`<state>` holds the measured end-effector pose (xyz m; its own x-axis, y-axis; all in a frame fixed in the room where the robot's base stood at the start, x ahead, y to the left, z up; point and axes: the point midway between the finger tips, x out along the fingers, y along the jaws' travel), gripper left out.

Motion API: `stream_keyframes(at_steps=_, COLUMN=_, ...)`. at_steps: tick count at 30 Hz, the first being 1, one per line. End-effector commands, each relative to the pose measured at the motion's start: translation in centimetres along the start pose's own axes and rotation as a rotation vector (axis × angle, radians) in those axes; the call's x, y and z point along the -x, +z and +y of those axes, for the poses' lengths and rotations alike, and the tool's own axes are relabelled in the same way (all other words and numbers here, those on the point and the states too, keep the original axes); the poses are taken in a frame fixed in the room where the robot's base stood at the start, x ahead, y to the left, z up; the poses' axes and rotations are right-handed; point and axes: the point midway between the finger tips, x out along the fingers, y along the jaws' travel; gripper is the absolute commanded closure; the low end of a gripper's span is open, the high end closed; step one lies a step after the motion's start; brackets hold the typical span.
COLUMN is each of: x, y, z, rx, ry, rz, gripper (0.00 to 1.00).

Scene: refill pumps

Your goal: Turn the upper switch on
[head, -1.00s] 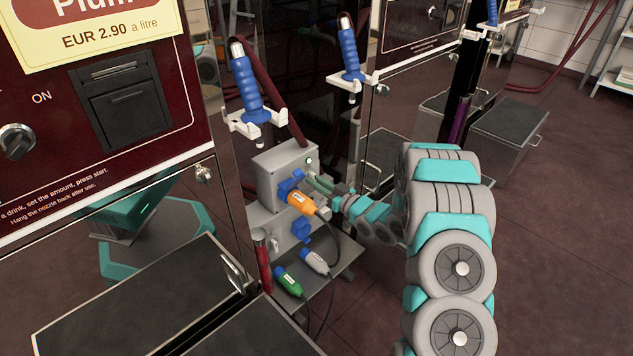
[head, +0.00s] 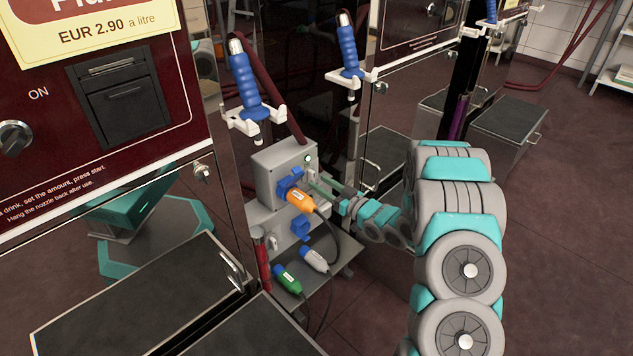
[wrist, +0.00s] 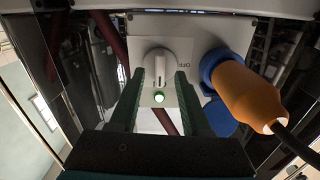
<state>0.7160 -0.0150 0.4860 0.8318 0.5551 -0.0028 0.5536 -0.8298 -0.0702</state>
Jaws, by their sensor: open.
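The upper switch (wrist: 159,64) is a pale rotary knob on the upper grey box (head: 281,174). In the wrist view its handle runs up and down the picture, with an OFF label to its right.
An orange plug (head: 300,201) sits in a blue socket beside the switch, close to my right finger in the wrist view. A lower grey box (head: 283,232) has a blue socket. Green (head: 287,281) and grey (head: 314,260) plugs lie on a shelf below. Blue nozzles hang above.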

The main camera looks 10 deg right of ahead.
Motion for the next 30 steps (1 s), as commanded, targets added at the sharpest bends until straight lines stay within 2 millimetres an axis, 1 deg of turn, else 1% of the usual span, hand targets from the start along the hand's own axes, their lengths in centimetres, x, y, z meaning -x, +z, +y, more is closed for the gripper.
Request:
stream_keyframes(at_steps=1, x=1.0, y=0.1, z=0.1, rx=-0.001, ry=0.003, rz=-0.002, gripper=0.53)
stream_keyframes(at_steps=6, x=3.3, y=-0.1, z=0.1, rx=0.002, ry=0.001, rz=0.003, gripper=0.53)
stream_keyframes(at_steps=11, x=4.5, y=-0.1, z=0.1, rx=0.003, ry=0.0, rz=0.001, gripper=0.53)
stream_keyframes(at_steps=15, x=4.8, y=-0.1, z=0.0, rx=0.002, ry=-0.001, rz=0.001, gripper=0.53)
stream_keyframes(at_steps=26, x=4.8, y=-0.1, z=0.0, rx=0.001, ry=-0.001, rz=0.002, gripper=0.53)
stream_keyframes(at_steps=30, x=4.6, y=-0.2, z=0.3, rx=0.021, ry=0.014, rz=-0.026, gripper=0.53)
